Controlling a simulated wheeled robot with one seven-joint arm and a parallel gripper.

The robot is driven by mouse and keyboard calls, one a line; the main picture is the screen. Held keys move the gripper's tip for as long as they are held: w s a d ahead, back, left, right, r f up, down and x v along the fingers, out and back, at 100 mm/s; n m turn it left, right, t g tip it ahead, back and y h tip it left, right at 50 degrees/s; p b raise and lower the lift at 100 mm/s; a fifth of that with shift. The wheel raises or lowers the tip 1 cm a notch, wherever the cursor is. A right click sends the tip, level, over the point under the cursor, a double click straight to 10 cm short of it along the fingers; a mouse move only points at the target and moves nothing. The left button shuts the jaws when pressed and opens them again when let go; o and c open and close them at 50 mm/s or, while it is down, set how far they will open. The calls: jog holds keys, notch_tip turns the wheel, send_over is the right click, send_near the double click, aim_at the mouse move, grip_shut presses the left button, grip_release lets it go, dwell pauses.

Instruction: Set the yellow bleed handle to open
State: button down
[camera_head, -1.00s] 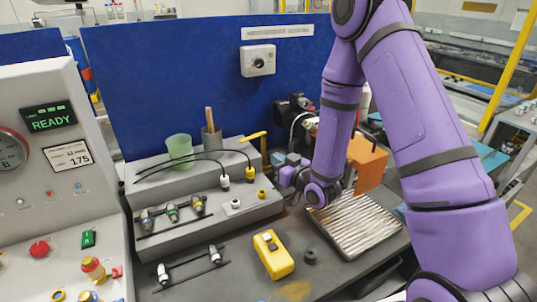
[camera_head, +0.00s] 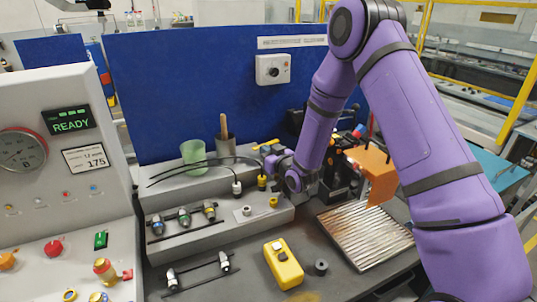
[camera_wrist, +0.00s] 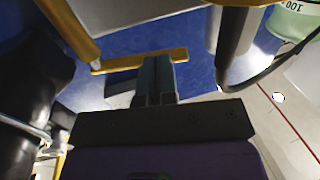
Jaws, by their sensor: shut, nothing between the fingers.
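The yellow bleed handle (camera_head: 266,145) is a thin lever at the back right end of the grey stepped bench block, in front of the blue panel. In the wrist view a yellow bar (camera_wrist: 112,65), apparently this handle, runs across just beyond my fingertips. My gripper (camera_head: 273,160) is at the handle's right end, just below it in the head view. In the wrist view my gripper (camera_wrist: 155,62) is shut and empty, its fingers overlapping the bar. I cannot tell whether they touch it. Part of the handle's mount is hidden.
Black cables with connectors lie across the block. An orange plate (camera_head: 372,175) and a ribbed tray (camera_head: 365,238) are to the right. A yellow box (camera_head: 283,264) sits in front.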

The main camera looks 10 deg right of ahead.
jog(key=shift+w, duration=0.1)
jog(key=shift+x, duration=0.75)
jog(key=shift+a, duration=0.15)
